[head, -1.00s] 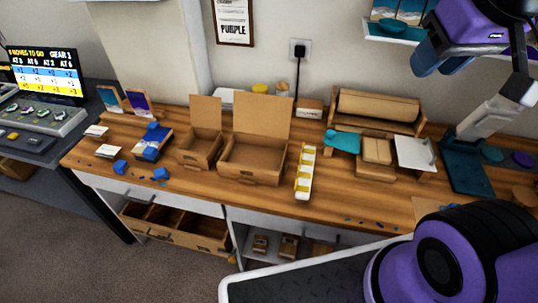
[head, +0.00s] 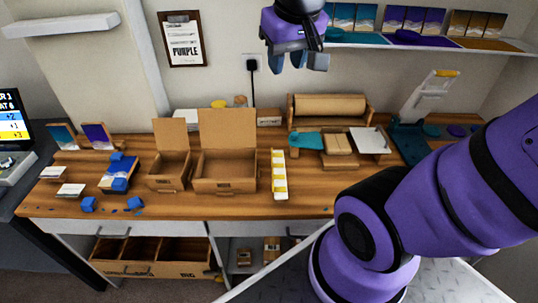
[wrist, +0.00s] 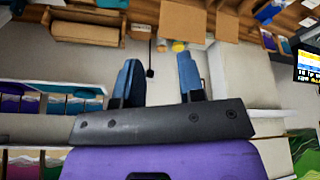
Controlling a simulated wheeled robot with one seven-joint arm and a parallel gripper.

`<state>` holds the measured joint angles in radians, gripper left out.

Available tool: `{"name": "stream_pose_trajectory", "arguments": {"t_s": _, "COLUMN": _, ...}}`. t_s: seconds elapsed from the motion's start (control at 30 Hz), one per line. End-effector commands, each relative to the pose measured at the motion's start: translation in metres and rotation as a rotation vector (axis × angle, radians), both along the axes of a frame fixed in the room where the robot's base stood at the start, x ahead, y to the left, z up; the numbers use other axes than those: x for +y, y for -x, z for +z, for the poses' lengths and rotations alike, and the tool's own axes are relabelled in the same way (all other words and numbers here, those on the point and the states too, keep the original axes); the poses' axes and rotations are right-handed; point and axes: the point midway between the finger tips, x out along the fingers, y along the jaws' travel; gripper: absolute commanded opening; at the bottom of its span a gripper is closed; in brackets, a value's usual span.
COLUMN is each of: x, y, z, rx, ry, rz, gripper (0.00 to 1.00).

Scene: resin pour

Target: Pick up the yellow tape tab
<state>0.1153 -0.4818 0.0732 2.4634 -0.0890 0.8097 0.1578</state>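A white strip holder (head: 273,180) with several yellow tape tabs (head: 280,170) in a row stands on the wooden workbench, right of the large open cardboard box. Single tabs are too small to tell apart well. My gripper (head: 299,62) is high above the back of the bench, close to the wall, up and slightly right of the holder and well apart from it. In the wrist view my gripper (wrist: 159,85) has its two blue fingers spread with nothing between them. I cannot make out the tabs in the wrist view.
Open cardboard boxes (head: 226,180) stand left of the holder, and a cardboard roll (head: 330,106) lies behind it. A teal stand (head: 408,138) is at the right. A wall shelf (head: 420,43) with pictures is right of my gripper. The bench front (head: 225,207) is mostly clear.

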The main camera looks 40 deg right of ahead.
Motion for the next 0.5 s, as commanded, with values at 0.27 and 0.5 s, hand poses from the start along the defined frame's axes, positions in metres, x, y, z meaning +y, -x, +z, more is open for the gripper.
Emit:
{"name": "stream_pose_trajectory", "arguments": {"t_s": 0.27, "x": -0.023, "y": -0.056, "z": -0.04, "rx": 0.083, "ry": 0.015, "rz": -0.103, "gripper": 0.36}}
{"name": "stream_pose_trajectory", "arguments": {"t_s": 0.5, "x": -0.046, "y": -0.102, "z": -0.089, "rx": 0.149, "ry": 0.005, "rz": -0.189, "gripper": 0.36}}
